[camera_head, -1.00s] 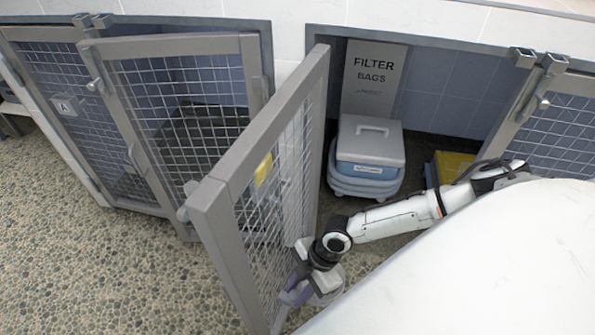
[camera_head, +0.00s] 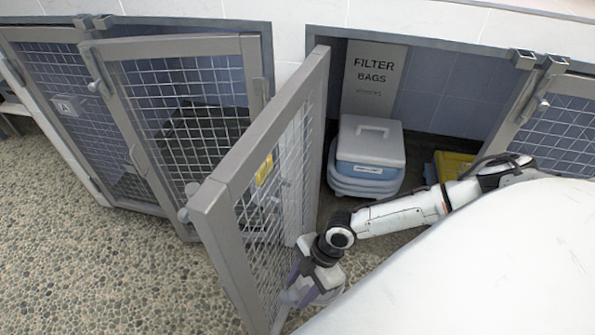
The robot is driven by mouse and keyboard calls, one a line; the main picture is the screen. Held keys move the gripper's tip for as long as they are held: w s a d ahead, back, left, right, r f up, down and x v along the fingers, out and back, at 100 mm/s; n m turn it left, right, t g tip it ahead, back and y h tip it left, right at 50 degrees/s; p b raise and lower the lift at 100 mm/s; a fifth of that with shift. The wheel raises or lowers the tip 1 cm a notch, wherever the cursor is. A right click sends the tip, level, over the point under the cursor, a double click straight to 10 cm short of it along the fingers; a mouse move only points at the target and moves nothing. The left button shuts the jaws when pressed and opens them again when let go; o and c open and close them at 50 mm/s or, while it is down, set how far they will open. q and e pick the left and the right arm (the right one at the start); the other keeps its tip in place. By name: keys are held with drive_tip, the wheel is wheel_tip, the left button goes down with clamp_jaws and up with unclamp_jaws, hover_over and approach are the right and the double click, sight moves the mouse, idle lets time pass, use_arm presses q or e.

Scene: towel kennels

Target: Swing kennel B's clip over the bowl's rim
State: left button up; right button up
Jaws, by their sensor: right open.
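My right gripper (camera_head: 308,290) is open. It is low beside the front mesh door (camera_head: 262,130), which stands swung outward, and its fingertips are partly hidden by its own wrist. I cannot tell whether it touches the door. Through that door's mesh a yellow tag (camera_head: 264,169) shows. No letter B, no bowl and no clip can be made out from here. My left gripper is not in view.
An open compartment on the right holds a blue and white lidded box (camera_head: 369,158), a "FILTER BAGS" carton (camera_head: 374,80) and a yellow box (camera_head: 455,166). A second mesh door (camera_head: 170,45) stands at the left. The pebbled floor (camera_head: 90,270) at the lower left is clear.

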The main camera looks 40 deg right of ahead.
use_arm(q)
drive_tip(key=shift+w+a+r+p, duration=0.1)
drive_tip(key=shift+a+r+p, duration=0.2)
drive_tip(key=shift+p, duration=0.7)
use_arm(e)
drive_tip(key=v, duration=0.8)
drive_tip(key=shift+d+r, duration=0.15)
drive_tip(key=shift+r, duration=0.2)
